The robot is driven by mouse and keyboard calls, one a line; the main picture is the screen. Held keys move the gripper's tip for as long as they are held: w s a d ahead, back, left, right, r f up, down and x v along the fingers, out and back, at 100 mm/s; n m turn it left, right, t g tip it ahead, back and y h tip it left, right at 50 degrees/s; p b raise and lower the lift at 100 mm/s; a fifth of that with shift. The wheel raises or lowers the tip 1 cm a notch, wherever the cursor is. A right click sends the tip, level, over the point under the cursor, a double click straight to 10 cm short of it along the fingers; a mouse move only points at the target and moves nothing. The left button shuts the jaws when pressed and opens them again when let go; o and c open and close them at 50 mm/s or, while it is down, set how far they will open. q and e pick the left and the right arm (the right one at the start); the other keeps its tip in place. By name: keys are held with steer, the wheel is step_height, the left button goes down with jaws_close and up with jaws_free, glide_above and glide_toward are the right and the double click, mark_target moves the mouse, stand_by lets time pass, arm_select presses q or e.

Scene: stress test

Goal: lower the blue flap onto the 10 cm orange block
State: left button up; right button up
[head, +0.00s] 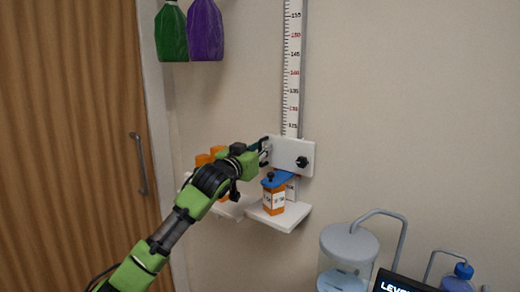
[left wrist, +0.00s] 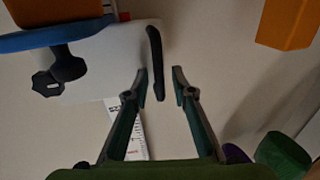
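The blue flap (head: 278,179) juts from the white sliding plate (head: 292,156) on the wall scale. The orange block (head: 273,201) stands upright on a white shelf below the flap. I cannot tell whether they touch. In the left wrist view, turned upside down, the flap (left wrist: 50,37) and block (left wrist: 55,10) are at the upper left. My left gripper (head: 266,150) is at the plate's left edge. Its fingers (left wrist: 158,80) are open on either side of a thin black handle (left wrist: 155,55), with gaps showing on both sides. My right gripper is not in view.
The white shelf (head: 288,221) sticks out from the wall. More orange blocks (head: 205,160) stand left of it, partly behind my left arm. Green (head: 171,35) and purple (head: 206,32) bottles hang above. A clear tank (head: 349,250) stands at the lower right.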

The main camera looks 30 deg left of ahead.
arm_select(q)
steer(key=shift+s, duration=0.15)
steer(key=s+d, duration=0.1)
steer(key=s, duration=1)
steer(key=shift+s+d, duration=0.2)
steer(key=shift+s, duration=0.1)
